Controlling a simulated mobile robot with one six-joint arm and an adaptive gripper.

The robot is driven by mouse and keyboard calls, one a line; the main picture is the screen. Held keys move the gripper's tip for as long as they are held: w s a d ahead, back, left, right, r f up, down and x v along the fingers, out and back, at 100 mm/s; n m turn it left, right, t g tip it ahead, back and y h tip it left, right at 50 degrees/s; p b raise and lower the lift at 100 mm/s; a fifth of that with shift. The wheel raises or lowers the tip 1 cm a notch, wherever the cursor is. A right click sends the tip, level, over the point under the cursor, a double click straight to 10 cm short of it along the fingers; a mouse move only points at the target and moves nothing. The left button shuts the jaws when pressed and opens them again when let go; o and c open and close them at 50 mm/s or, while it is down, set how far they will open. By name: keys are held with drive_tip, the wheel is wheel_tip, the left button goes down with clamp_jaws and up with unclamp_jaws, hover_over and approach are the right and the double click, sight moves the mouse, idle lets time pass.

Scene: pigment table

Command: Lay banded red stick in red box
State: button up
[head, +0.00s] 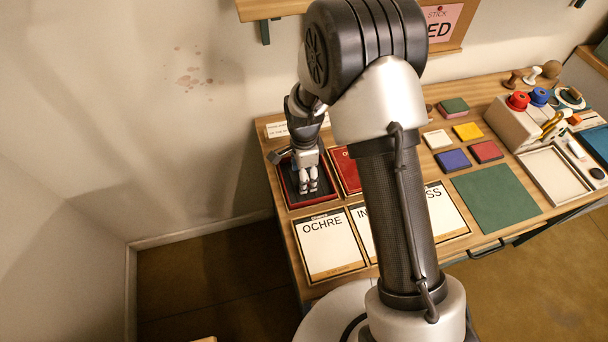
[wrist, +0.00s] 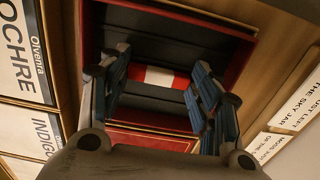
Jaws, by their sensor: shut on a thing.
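The banded red stick (wrist: 181,82) shows in the wrist view as a short red piece with a white band, between my gripper's fingers. My gripper (wrist: 160,85) is shut on it. In the head view my gripper (head: 309,186) points down over the red box (head: 313,204), at the left end of the table. The box has a red rim and a dark inside; its rim also shows in the wrist view (wrist: 252,62). The stick lies within the box's outline there. I cannot tell whether it touches the floor. In the head view the stick is hidden.
A red panel (head: 346,172) lies right beside the box. White cards, including one marked OCHRE (head: 329,243), lie in front. Coloured tiles (head: 468,131) and a green mat (head: 496,196) are farther right. A wall stands behind the table. My arm hides the table's middle.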

drive_tip(key=shift+r, duration=0.1)
drive_tip(key=o, duration=0.3)
drive_tip(key=shift+f, duration=0.2)
drive_tip(key=o, duration=0.5)
wheel_tip(320, 180, up, 13)
drive_tip(key=p, duration=0.3)
drive_tip(key=shift+f+p, duration=0.2)
drive_tip(key=shift+p, duration=0.15)
